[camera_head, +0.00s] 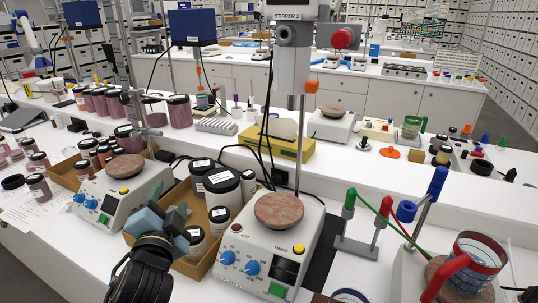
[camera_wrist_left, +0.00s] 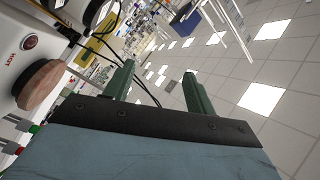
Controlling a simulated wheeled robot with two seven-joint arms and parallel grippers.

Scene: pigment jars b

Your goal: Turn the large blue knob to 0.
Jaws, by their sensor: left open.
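A white hotplate (camera_head: 262,243) with a round reddish-brown top stands at the front middle. Its sloping front carries two blue knobs, a left one (camera_head: 228,257) and a right one (camera_head: 252,268); I cannot read their settings or tell which is larger. A second white hotplate (camera_head: 120,196) at left has two smaller-looking blue knobs (camera_head: 85,200). My left gripper (camera_head: 178,212) is open and empty, above and left of the front hotplate's knobs, touching none. In the left wrist view its green fingers (camera_wrist_left: 158,82) are apart, with a brown disc (camera_wrist_left: 38,86) at left. My right gripper is not in view.
An open cardboard box (camera_head: 203,265) of white jars with black lids stands between the hotplates, close to my left gripper. A metal stirrer post (camera_head: 299,140) rises behind the front hotplate. A small clamp rack (camera_head: 357,245) and a red-handled glass vessel (camera_head: 474,262) stand at right.

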